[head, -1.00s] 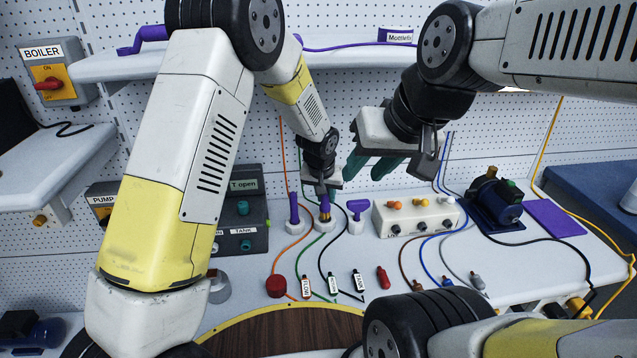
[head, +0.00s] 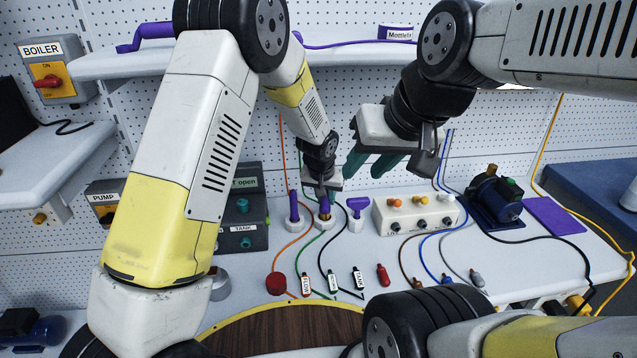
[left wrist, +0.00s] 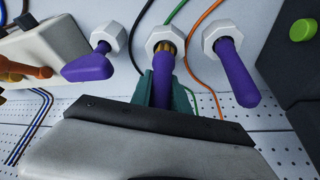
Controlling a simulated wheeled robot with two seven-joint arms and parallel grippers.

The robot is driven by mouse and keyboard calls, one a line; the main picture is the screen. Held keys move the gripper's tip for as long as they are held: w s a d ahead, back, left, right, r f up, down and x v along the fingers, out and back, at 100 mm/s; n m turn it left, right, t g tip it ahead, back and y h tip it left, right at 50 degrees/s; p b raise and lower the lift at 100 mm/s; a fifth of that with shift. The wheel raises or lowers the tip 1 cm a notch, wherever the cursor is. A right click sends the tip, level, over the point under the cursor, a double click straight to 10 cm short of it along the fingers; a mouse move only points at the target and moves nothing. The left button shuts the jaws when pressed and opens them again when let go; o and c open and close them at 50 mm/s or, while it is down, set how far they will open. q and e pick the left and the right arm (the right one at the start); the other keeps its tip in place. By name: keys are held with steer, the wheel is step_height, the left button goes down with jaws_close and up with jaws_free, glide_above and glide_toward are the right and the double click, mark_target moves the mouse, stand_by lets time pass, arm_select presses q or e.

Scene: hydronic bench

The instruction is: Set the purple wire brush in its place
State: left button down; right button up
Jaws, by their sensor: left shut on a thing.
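The purple wire brush (left wrist: 163,75) stands upright in the middle of three white hexagonal holders (left wrist: 153,38). A brass-coloured part shows at the holder's mouth, and its lower end is hidden inside. In the head view the brush (head: 325,206) is below my left gripper (head: 324,190). My left gripper's green fingers (left wrist: 164,98) are shut around the purple handle in the left wrist view. My right gripper (head: 372,165) hangs empty above and to the right, its green fingers apart.
Purple-handled tools stand in the holders either side: a straight one (head: 293,206) and a wedge-shaped one (head: 357,206). A white box with knobs (head: 415,216) stands to the right. Labelled cable ends (head: 332,282) lie in front. A dark control box (head: 243,215) stands to the left.

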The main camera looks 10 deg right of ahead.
arm_select(q)
steer(key=shift+f, duration=1)
steer(key=c, duration=1.2)
jaws_free()
steer(key=shift+o, duration=0.2)
steer(key=v, duration=0.7)
steer(key=shift+s+r, duration=0.15)
steer(key=shift+r, duration=0.15)
